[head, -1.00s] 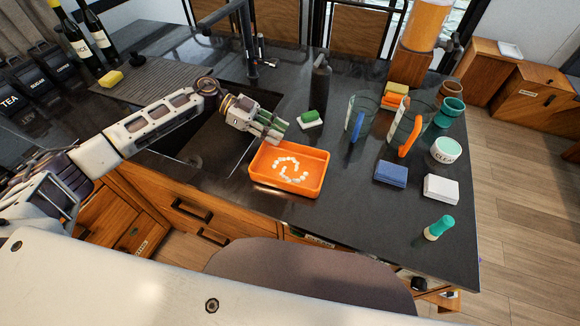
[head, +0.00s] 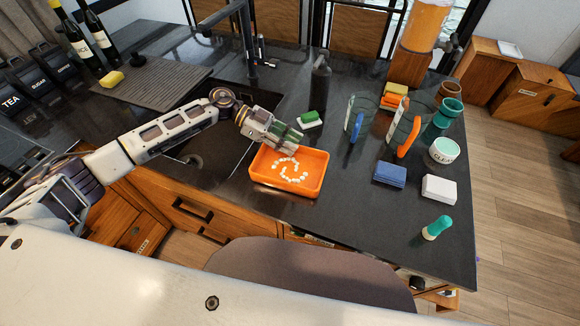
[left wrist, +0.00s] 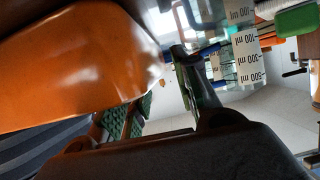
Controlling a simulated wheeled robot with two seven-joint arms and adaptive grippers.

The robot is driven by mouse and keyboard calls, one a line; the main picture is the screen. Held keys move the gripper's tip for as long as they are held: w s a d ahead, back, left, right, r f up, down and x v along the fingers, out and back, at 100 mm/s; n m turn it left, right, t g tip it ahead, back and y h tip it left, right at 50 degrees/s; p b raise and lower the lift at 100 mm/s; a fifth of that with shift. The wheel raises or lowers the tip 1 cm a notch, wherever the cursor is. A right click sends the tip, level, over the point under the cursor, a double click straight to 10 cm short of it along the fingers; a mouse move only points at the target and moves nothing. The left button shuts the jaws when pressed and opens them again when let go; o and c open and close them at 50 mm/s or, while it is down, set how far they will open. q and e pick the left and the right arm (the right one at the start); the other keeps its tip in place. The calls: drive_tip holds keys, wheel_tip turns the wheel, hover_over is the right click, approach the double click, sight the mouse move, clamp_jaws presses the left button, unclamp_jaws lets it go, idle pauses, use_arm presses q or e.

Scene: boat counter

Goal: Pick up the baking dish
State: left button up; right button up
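The baking dish (head: 262,178) is an orange rectangular tray on the dark counter, with small white pieces lying in it. My left gripper (head: 290,142) is at the dish's back rim, with its green-padded fingers just above or beside it. In the left wrist view the orange dish wall (left wrist: 70,75) fills the upper left, close to the fingers (left wrist: 155,105). The fingers look apart, with a gap between them. I cannot tell whether they touch the rim. My right gripper is not in view.
A green and white sponge (head: 310,119) lies behind the dish. A dark bottle (head: 320,85) stands farther back. Measuring jugs with blue (head: 356,127) and orange (head: 409,138) handles, a blue sponge (head: 390,174) and a white block (head: 439,188) are to the right. The sink (head: 205,150) is left.

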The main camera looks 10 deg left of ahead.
use_arm(q)
drive_tip(key=shift+s+d+f, duration=0.1)
drive_tip(key=shift+d+f, duration=0.2)
drive_tip(key=shift+d, duration=0.3)
drive_tip(key=shift+c, duration=0.2)
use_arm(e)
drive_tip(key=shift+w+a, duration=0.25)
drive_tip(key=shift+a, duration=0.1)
use_arm(q)
clamp_jaws()
drive_tip(key=shift+r, duration=0.1)
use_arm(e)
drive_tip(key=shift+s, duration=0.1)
